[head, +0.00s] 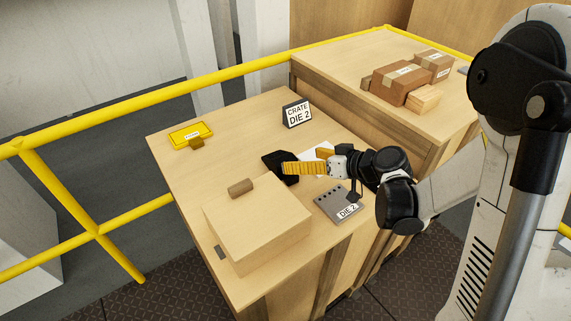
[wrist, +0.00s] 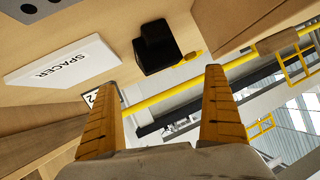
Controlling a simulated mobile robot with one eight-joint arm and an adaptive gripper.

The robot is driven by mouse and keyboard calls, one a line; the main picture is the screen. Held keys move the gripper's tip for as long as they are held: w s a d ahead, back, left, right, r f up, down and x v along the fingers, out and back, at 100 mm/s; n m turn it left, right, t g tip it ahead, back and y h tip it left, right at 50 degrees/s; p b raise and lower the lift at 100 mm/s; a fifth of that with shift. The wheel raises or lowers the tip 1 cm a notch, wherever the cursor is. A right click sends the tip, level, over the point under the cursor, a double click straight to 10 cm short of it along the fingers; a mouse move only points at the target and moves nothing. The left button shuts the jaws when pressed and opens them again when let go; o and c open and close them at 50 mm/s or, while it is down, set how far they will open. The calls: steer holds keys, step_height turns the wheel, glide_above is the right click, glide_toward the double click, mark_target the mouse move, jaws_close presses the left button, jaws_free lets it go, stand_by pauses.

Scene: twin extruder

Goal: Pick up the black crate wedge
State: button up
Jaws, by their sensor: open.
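The black crate wedge (head: 272,160) lies on the light wooden crate top, partly hidden behind my gripper's near finger in the head view. In the wrist view the wedge (wrist: 157,48) shows as a dark block with a raised part, beyond my fingertips. My gripper (head: 300,161) has yellow ribbed fingers and is open beside the wedge, on its right. In the wrist view the two fingers of my gripper (wrist: 155,82) stand wide apart with nothing between them. I cannot tell whether a finger touches the wedge.
A white SPACER plate (wrist: 62,62) lies near the wedge. Around it are a CRATE DIE 2 sign (head: 297,114), a grey DIE 2 plate (head: 335,203), a wooden box (head: 257,225) and a yellow tag (head: 185,134). A yellow rail (head: 235,70) runs behind. Cardboard boxes (head: 400,80) sit farther back.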

mark_target(282, 159)
steer(key=b+x, duration=0.1)
steer(key=x, duration=0.3)
steer(key=b+x, duration=0.2)
steer(key=x, duration=0.3)
steer(key=shift+d+f, duration=0.1)
steer(key=shift+f, duration=0.05)
steer(key=shift+s, duration=0.1)
steer(key=c, duration=1.7)
